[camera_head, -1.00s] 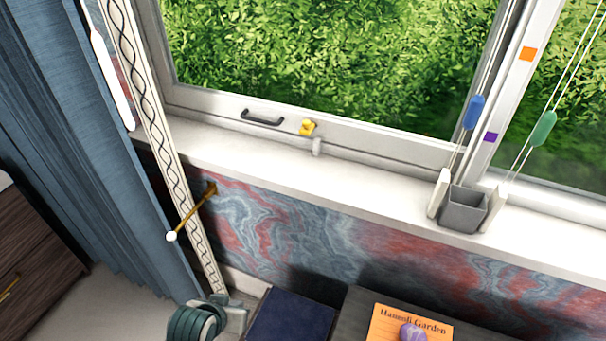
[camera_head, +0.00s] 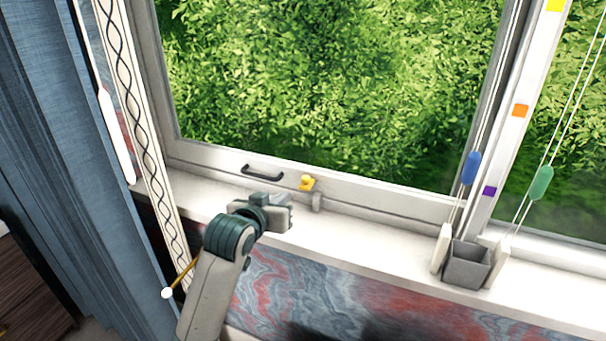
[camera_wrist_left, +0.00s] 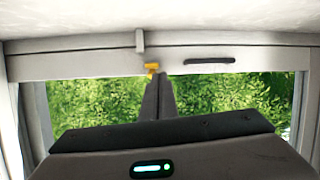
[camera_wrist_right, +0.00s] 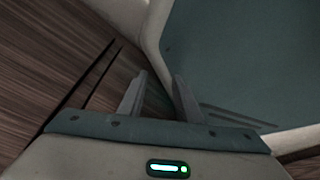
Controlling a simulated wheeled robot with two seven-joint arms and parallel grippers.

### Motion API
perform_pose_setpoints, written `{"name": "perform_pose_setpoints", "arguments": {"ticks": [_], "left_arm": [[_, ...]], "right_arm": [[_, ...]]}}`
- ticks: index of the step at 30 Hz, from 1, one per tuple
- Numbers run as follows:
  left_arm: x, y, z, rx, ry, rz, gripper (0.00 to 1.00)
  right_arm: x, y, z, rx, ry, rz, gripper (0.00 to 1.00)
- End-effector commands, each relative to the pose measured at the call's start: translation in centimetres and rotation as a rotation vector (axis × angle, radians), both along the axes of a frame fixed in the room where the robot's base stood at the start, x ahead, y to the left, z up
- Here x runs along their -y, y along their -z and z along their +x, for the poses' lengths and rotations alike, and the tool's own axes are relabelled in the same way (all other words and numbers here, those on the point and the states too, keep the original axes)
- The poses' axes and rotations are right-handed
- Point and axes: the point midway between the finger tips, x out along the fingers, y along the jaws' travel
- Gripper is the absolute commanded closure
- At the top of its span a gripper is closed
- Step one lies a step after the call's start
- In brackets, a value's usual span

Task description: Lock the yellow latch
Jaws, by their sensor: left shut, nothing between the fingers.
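The yellow latch (camera_head: 307,183) sits on the lower rail of the window frame, just right of the dark handle (camera_head: 262,172). In the left wrist view the latch (camera_wrist_left: 152,68) shows right at the fingertips, beside a small grey catch (camera_wrist_left: 140,41). My left gripper (camera_head: 285,208) is over the white sill, below and left of the latch in the head view. Its fingers (camera_wrist_left: 158,77) are shut and empty, pointing toward the latch; I cannot tell whether they touch it. My right gripper (camera_wrist_right: 155,80) is open and empty, and shows only in its own wrist view.
A grey square cup (camera_head: 467,264) stands on the sill at the right, under blue (camera_head: 471,168) and green (camera_head: 542,183) cord pulls. A blue curtain (camera_head: 40,130) hangs at the left. The sill between latch and cup is clear.

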Motion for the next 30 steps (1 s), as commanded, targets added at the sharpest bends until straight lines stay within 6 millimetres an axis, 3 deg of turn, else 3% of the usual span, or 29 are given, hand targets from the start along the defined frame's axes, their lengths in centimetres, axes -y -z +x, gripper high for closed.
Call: {"name": "perform_pose_setpoints", "arguments": {"ticks": [1, 3, 9, 23, 30], "left_arm": [[0.6, -2.0, 1.0, 0.031, 0.007, -0.007, 1.0], [1.3, -3.9, 2.0, 0.06, 0.014, -0.015, 1.0], [2.2, -6.6, 3.2, 0.101, 0.025, -0.027, 1.0], [2.3, -6.7, 3.4, 0.103, 0.025, -0.028, 1.0], [2.8, -6.4, 4.7, 0.101, 0.025, -0.028, 1.0]], "right_arm": [[0.0, 0.0, 0.1, 0.001, 0.0, 0.0, 0.69], [0.0, 0.0, 0.1, 0.001, 0.0, 0.0, 0.69], [0.0, 0.0, 0.2, 0.003, 0.0, 0.001, 0.69], [0.0, -0.1, 0.4, 0.004, 0.0, 0.0, 0.69], [0.2, -0.3, -0.4, -0.013, 0.001, -0.005, 0.69]]}}
